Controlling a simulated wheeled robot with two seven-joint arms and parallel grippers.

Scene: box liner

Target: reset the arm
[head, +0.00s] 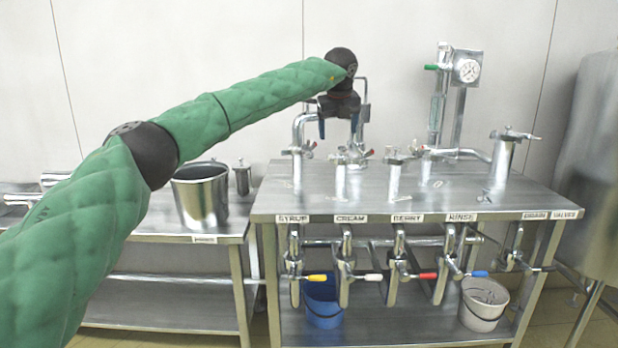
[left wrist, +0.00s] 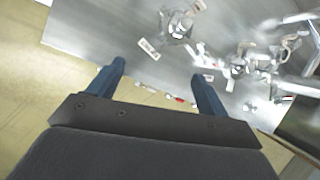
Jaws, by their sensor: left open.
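My left arm, in a green quilted sleeve, reaches from the lower left across the head view. Its left gripper (head: 338,124) hangs fingers down in front of the pipework, above the steel valve table (head: 455,205). Its two blue fingers are apart with nothing between them. In the left wrist view the open left gripper (left wrist: 158,80) shows both fingers, with the steel table (left wrist: 110,35) and its fittings beyond. My right gripper is in neither view.
Taps labelled syrup, cream, berry and rinse line the table's front. A blue bucket (head: 322,303) and a pale bucket (head: 484,303) stand below. A steel pot (head: 202,196) is on the left table. A gauge (head: 467,70) rises behind; a large tank (head: 590,170) stands right.

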